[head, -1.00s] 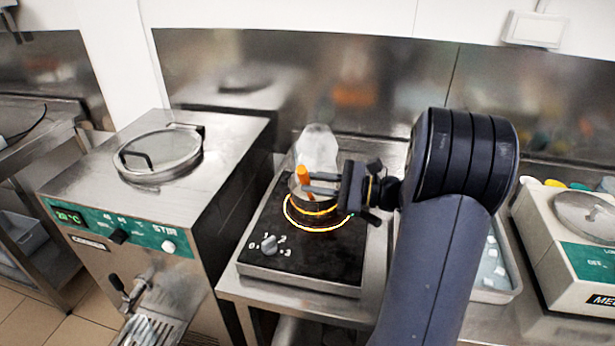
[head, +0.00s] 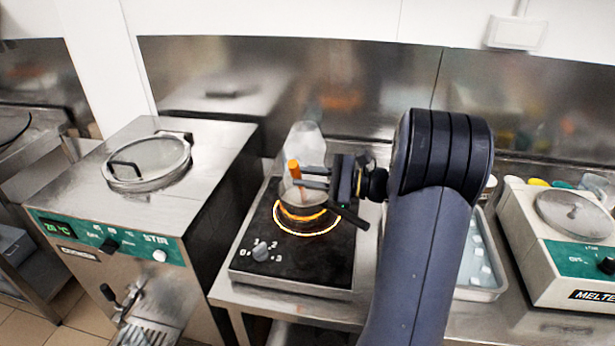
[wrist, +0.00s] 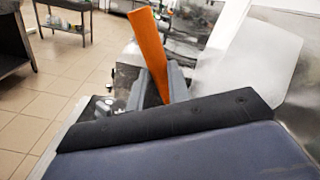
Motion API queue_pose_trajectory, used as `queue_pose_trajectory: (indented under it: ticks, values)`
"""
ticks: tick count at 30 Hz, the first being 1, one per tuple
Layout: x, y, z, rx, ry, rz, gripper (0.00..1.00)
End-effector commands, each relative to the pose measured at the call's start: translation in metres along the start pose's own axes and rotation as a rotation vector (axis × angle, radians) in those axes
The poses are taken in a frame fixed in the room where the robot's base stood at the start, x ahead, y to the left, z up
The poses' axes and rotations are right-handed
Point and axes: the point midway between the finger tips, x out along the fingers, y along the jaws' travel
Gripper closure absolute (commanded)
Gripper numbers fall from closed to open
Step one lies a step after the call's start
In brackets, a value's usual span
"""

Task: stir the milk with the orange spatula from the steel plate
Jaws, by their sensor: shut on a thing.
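The orange spatula (head: 294,170) stands nearly upright over a small steel pot on the hot plate. Its handle also shows in the wrist view (wrist: 150,55), leaning a little. My gripper (head: 305,178) is shut on the spatula's handle from the right. The pot (head: 300,210) sits on the glowing ring of the hob (head: 315,265). The spatula's lower end is hidden by the pot's wall, and the milk cannot be made out inside.
The batch machine (head: 120,215) with a round lid is on the left. A tray of white cubes (head: 490,293) and a melter (head: 570,245) are on the right.

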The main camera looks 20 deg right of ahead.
Motion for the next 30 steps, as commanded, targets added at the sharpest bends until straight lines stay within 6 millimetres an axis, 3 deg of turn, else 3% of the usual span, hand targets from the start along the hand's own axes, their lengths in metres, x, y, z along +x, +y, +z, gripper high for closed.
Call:
queue_pose_trajectory:
  ticks: [21,30]
  values:
    - [0.000,-0.001,0.061,0.000,0.000,0.000,1.00]
    - [0.000,0.000,0.075,0.000,0.000,0.000,1.00]
